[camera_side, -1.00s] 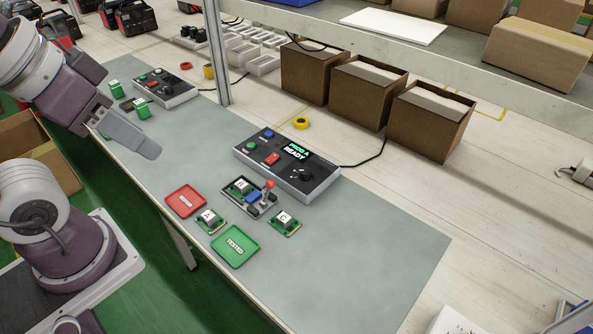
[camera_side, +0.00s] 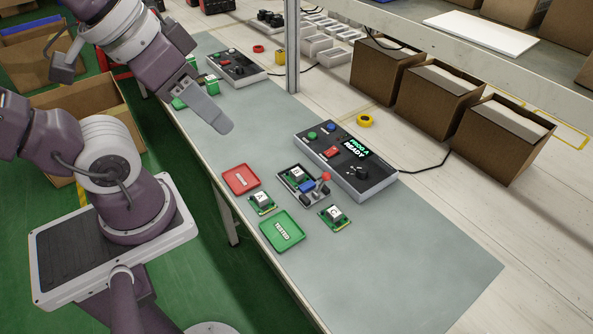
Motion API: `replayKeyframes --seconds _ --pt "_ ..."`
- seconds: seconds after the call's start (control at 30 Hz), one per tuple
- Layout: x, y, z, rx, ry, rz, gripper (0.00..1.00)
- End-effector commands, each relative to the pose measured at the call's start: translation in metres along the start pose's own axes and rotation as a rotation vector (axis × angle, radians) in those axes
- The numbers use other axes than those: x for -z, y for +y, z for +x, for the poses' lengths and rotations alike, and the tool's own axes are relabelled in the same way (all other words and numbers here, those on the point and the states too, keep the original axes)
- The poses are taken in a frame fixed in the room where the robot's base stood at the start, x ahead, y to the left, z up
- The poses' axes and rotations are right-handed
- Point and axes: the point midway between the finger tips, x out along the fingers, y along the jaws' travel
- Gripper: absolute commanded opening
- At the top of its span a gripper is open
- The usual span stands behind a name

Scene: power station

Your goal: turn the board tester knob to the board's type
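The board tester (camera_side: 346,160) is a grey box with a black top on the table. Its screen (camera_side: 358,147) reads "PROG A READY" in green and white. The black knob (camera_side: 361,172) sits below the screen with small marks around it. In front of the tester, a fixture (camera_side: 287,180) with a red-topped lever (camera_side: 326,176) holds a board marked B (camera_side: 297,174). A board marked A (camera_side: 261,203) and one marked C (camera_side: 334,217) lie on the table. My gripper (camera_side: 221,127) is above the table, left of the tester, touching nothing; its finger opening cannot be made out.
A red tray (camera_side: 241,180) and a green "TESTED" tray (camera_side: 282,232) lie near the table's front edge. A second control box (camera_side: 237,70) stands farther back. A metal post (camera_side: 292,45) rises behind. Yellow tape (camera_side: 364,120) and brown boxes (camera_side: 430,102) stand beyond the tester.

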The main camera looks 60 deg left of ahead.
Motion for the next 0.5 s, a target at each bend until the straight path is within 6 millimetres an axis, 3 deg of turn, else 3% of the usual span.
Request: replayKeyframes --seconds 0.2,0.3,0.37,0.5 --pt "0.000 0.000 0.000 0.000 0.000 0.000 0.36" --pt "0.007 0.000 0.000 0.000 -0.008 0.000 0.52" --pt "0.025 0.000 0.002 -0.001 -0.032 -0.001 0.52" --pt "0.103 -0.001 0.031 -0.003 -0.130 -0.003 0.52"
